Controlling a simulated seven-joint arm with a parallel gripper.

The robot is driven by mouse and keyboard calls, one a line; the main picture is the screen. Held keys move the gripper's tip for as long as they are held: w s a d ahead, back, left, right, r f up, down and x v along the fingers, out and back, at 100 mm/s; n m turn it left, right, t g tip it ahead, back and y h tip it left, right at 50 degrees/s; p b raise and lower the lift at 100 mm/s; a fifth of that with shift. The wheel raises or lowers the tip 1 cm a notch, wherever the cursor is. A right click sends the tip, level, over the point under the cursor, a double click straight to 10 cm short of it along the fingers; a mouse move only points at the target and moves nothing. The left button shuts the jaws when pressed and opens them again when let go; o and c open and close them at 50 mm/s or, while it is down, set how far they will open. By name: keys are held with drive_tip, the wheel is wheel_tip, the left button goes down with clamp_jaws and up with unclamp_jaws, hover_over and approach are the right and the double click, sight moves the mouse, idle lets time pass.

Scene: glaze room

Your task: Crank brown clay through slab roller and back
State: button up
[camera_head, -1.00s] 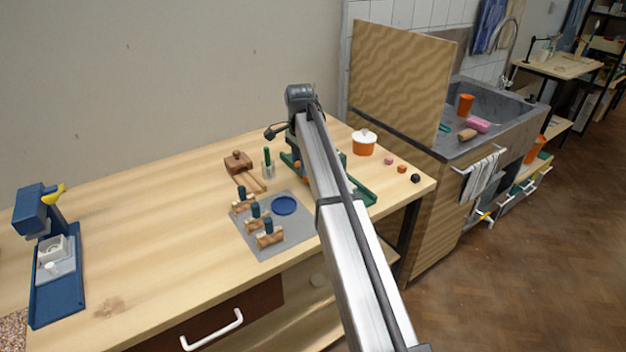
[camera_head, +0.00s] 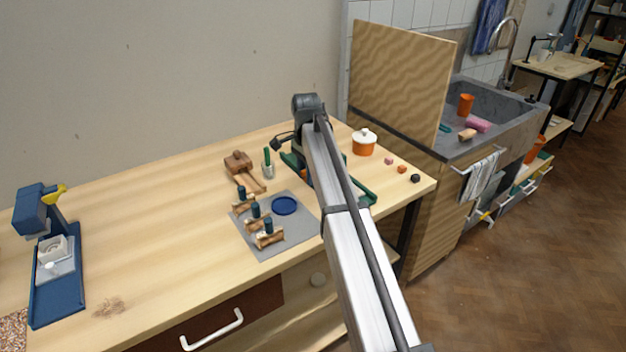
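The slab roller appears to be the green device (camera_head: 367,196) on the bench under my arm. Its base shows to the right of my arm and a little to the left, but my arm covers its middle. I cannot make out the crank or any brown clay on it. My arm reaches over the roller, and its dark wrist bends down behind the link. My gripper's fingers are hidden there, so I cannot tell whether they are open or touching anything.
A grey mat (camera_head: 262,248) holds several wood-and-blue tools and a blue dish (camera_head: 284,205). An orange pot (camera_head: 364,144) and small balls (camera_head: 402,169) lie right.

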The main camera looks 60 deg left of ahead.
drive_tip(key=shift+d, duration=0.1)
drive_tip(key=shift+d+f, duration=0.75)
drive_tip(key=shift+f, duration=0.05)
drive_tip(key=shift+a, duration=0.1)
drive_tip(key=shift+a+r, duration=0.1)
drive_tip(key=shift+a, duration=0.1)
wheel_tip(320, 180, up, 7)
idle(0.8)
idle(0.3)
